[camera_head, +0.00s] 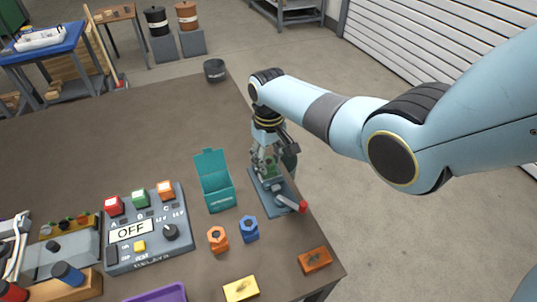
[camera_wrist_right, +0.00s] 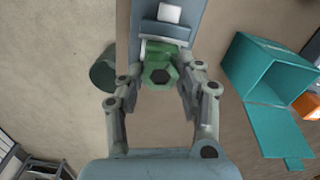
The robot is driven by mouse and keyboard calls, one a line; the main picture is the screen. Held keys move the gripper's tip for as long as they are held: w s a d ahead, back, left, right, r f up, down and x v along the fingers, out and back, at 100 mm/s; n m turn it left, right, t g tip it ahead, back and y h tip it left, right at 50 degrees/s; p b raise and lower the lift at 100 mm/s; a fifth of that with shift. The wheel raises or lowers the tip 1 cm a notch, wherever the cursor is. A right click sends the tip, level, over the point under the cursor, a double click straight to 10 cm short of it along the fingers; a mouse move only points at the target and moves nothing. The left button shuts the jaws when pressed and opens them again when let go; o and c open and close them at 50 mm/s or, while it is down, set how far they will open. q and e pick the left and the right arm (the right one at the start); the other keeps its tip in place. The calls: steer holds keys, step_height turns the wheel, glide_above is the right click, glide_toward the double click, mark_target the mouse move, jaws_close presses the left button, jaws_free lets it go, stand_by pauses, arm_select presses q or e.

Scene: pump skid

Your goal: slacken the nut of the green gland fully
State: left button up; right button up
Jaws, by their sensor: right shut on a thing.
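The green gland (camera_head: 269,171) stands on the blue-grey pump skid (camera_head: 258,190) near the right edge of the table. My right gripper (camera_head: 266,152) comes down on it from above and partly hides it. In the right wrist view the green hex nut (camera_wrist_right: 160,76) with its dark hexagonal opening sits between the two fingers of my right gripper (camera_wrist_right: 163,84). The fingers are shut on the nut from both sides. More green body shows behind the nut. My left gripper is in neither view.
A grey handle with a red end (camera_head: 292,204) juts from the skid's near side. An open teal box (camera_head: 214,186) stands to the left. Orange (camera_head: 218,240) and blue (camera_head: 249,230) hex pieces, a control panel (camera_head: 150,262) and an orange block (camera_head: 314,260) lie nearer.

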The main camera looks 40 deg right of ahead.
mark_target(269, 162)
steer(key=shift+n+p, duration=0.4)
steer(key=shift+n, duration=1.2)
steer(key=o, duration=1.2)
steer(key=shift+c, duration=0.2)
steer(key=shift+r, duration=0.1)
step_height(269, 162, up, 12)
